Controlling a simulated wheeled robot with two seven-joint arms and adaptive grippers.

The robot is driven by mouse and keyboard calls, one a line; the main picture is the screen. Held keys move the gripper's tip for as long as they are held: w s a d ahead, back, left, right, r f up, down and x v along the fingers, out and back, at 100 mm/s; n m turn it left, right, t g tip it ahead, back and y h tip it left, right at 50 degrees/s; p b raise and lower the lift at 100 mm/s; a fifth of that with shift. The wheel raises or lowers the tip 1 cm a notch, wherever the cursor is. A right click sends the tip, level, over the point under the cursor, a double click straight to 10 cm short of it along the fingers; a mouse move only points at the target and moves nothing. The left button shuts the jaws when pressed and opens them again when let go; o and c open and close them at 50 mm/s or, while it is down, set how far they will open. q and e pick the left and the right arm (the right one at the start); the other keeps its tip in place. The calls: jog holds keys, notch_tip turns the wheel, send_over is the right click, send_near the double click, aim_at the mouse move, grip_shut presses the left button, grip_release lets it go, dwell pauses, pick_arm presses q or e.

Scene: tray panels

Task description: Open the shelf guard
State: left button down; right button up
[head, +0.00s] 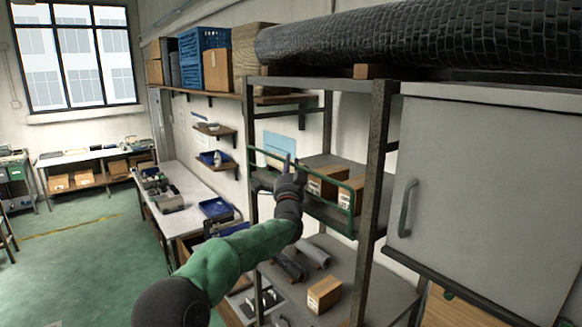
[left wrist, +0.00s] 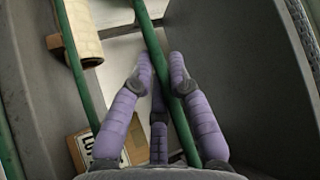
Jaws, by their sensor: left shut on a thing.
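The shelf guard (head: 351,210) is a green rail frame across the front of the middle shelf of the grey metal rack. My left gripper (head: 288,168) is at the guard's front, left of its middle. In the left wrist view, the purple fingers of my left gripper (left wrist: 161,68) are closed around a green bar of the guard (left wrist: 150,35), which runs between them. Part of the bar is hidden behind the fingers and palm. My right gripper is not in view.
Cardboard boxes (head: 326,183) sit on the shelf behind the guard. Dark rolls (head: 290,266) and a small box (head: 324,294) lie on the lower shelf. A rack post (head: 375,160) and a grey cabinet (head: 480,190) stand to the right.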

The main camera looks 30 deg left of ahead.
pick_arm(q)
jog(key=s+a+f+n+g+y+b, duration=0.2)
jog(key=s+f+n+g+y+b, duration=0.2)
jog(key=n+g+y+b, duration=0.3)
jog(key=s+a+f+n+g+y+b, duration=0.2)
jog(key=s+f+n+g+y+b, duration=0.2)
jog(key=n+b, duration=1.3)
jog(key=shift+s+a+f+n+g+y, duration=0.3)
jog(key=shift+s+n+g+y, duration=1.2)
jog(key=shift+n+g+y, duration=1.1)
jog(key=shift+m+g+h, duration=0.3)
jog(key=shift+m+g, duration=0.1)
jog(key=c, duration=1.1)
grip_release()
jog(key=shift+c, duration=0.2)
jog(key=shift+d+f, duration=0.1)
jog(key=shift+f, duration=0.05)
